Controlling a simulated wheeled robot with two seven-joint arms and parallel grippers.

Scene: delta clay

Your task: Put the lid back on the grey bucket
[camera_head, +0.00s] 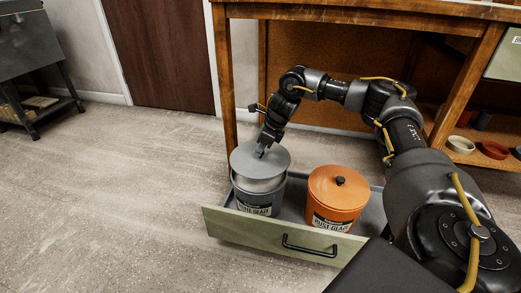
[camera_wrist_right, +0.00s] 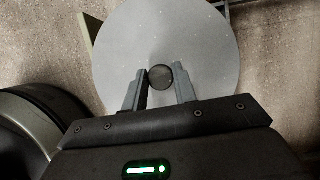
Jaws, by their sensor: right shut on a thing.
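The grey bucket (camera_head: 264,205) stands upright at the left end of an open drawer, its label partly readable. Its round grey lid (camera_head: 247,158) is just above the bucket's mouth, and a pale band of the bucket's inside shows below the lid's near edge. My right gripper (camera_head: 262,150) is shut on the lid's knob from above. In the right wrist view, the fingers of my right gripper (camera_wrist_right: 160,84) sit on either side of the dark knob (camera_wrist_right: 160,77), with the lid (camera_wrist_right: 180,35) spread out beyond. The far side of the bucket's rim is hidden by the lid. My left gripper is not in view.
An orange bucket (camera_head: 334,205) with its lid on stands to the right in the same drawer. The drawer's green front (camera_head: 270,238) has a black handle. A wooden workbench (camera_head: 350,14) rises behind. Open floor lies to the left.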

